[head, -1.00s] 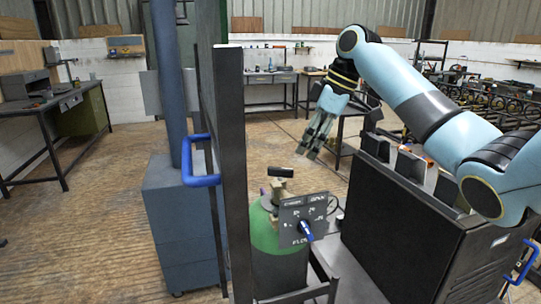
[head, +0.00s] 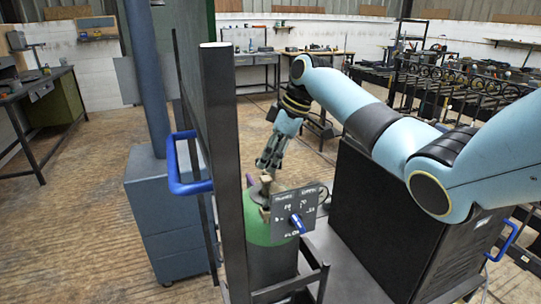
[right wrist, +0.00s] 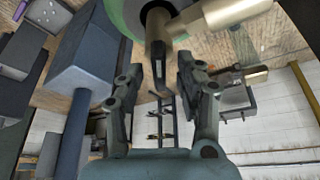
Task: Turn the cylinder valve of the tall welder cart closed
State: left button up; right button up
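The tall welder cart (head: 229,150) has a dark upright post and carries a green gas cylinder (head: 258,231). The brass cylinder valve (head: 265,187) is on top of it, partly hidden by my right gripper (head: 268,166). In the right wrist view the right gripper (right wrist: 160,82) is open, its two fingers apart. A brass piece of the valve (right wrist: 157,25) with a dark end reaches toward the gap between them; I see no grip on it. The green cylinder top (right wrist: 123,12) shows behind. My left gripper is not in view.
A black box-shaped unit (head: 375,235) stands right of the cylinder. Open wooden floor lies behind.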

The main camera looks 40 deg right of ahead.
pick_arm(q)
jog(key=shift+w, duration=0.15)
pick_arm(e)
jog(key=shift+f, duration=0.1)
jog(key=shift+c, duration=0.2)
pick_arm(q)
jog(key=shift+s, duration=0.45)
pick_arm(e)
grip_shut()
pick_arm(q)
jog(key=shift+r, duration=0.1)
